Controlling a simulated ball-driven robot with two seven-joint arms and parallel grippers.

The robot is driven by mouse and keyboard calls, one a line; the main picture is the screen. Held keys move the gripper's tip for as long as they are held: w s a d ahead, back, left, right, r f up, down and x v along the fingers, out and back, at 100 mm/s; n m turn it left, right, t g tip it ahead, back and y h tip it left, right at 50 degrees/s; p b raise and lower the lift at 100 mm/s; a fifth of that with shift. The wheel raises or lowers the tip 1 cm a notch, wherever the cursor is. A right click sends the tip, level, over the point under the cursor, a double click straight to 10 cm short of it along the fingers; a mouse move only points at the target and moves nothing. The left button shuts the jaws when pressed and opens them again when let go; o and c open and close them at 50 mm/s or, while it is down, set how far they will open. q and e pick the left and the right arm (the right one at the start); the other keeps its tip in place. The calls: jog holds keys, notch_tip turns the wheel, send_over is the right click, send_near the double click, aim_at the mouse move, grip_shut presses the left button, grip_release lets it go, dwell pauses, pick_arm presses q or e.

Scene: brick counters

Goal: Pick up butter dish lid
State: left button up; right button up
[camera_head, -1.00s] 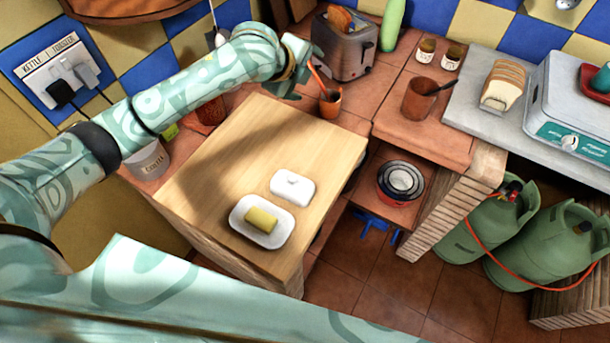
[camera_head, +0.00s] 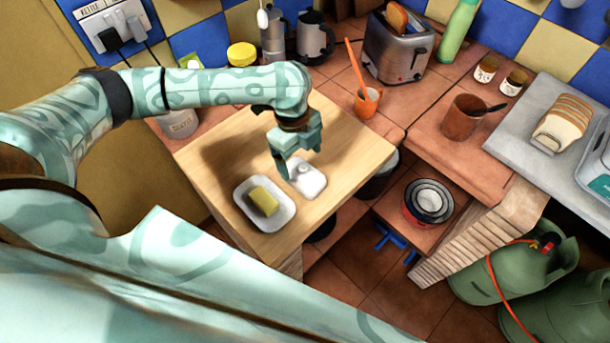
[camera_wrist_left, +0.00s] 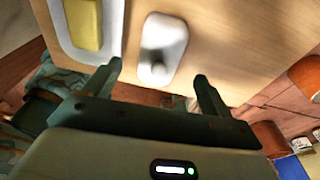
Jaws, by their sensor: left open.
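The white butter dish lid (camera_head: 308,181) lies on the wooden board, just right of the white dish (camera_head: 284,219) that holds a yellow block of butter (camera_head: 264,201). My left gripper (camera_head: 301,165) is open and hangs over the lid, partly covering it in the head view. In the left wrist view the lid (camera_wrist_left: 163,48) with its small knob shows ahead of the gap between the open fingers (camera_wrist_left: 158,80). The fingers appear apart from the lid, and nothing is between them. My right gripper is not in view.
The wooden board (camera_head: 352,160) is clear to the right of the lid. An orange cup with a spoon (camera_head: 367,103) and a toaster (camera_head: 401,48) stand behind it. A brown mug (camera_head: 464,117) stands on the right counter, with stacked bowls (camera_head: 428,201) on a lower shelf.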

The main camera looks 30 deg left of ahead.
aim_at(302, 166)
pick_arm(q)
jog(key=f, duration=0.2)
jog(key=f+b, duration=0.1)
jog(key=f, duration=0.1)
jog(key=d+f+b, duration=0.1)
jog(key=shift+s+f, duration=0.15)
jog(key=shift+f, duration=0.25)
jog(key=c, duration=1.2)
